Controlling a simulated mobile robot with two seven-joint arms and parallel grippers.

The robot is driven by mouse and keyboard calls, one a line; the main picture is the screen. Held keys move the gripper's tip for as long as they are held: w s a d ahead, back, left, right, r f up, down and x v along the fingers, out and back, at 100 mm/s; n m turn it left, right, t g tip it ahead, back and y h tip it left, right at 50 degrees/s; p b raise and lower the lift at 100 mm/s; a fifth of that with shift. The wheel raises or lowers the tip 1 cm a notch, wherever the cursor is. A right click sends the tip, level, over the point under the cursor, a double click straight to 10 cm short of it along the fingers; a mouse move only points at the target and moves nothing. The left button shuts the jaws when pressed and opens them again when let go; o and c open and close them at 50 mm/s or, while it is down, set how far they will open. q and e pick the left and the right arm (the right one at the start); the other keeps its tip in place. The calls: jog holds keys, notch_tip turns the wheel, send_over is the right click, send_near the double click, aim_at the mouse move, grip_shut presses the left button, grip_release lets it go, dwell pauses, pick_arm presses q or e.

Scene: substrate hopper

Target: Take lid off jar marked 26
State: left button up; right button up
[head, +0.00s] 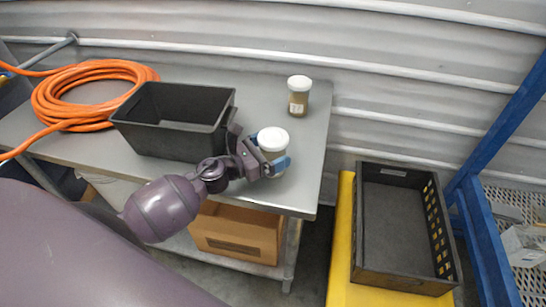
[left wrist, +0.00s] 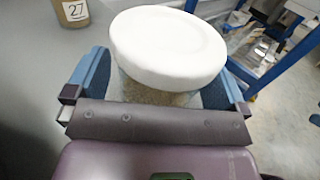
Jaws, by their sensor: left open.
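A jar with a white lid (head: 273,138) stands near the right front edge of the metal table. My left gripper (head: 268,157) is open, with its blue fingers on either side of this jar. In the left wrist view the white lid (left wrist: 168,45) rises above the fingers, with part of the jar body (left wrist: 140,92) below it. No number shows on this jar. A second jar (head: 298,104), brown with a white lid, stands farther back. In the left wrist view a jar labelled 27 (left wrist: 75,10) shows at the top left. My right gripper is not in view.
A black bin (head: 175,125) stands left of the jars on the table (head: 312,150), beside a coiled orange hose (head: 50,100). A dark crate (head: 400,225) sits on a yellow surface at the right. A blue frame (head: 490,140) stands beyond it.

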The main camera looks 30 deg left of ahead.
pick_arm(q)
jog(key=shift+w+d, duration=0.15)
jog(key=shift+w, duration=0.15)
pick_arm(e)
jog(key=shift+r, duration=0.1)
pick_arm(q)
jog(key=c, duration=1.1)
jog(key=shift+r, duration=0.15)
notch_tip(320, 180, up, 8)
jog(key=p, duration=0.3)
jog(key=shift+r, duration=0.15)
notch_tip(320, 180, up, 12)
jog(key=p, duration=0.1)
jog(key=shift+f+p, duration=0.25)
jog(key=shift+p, duration=0.05)
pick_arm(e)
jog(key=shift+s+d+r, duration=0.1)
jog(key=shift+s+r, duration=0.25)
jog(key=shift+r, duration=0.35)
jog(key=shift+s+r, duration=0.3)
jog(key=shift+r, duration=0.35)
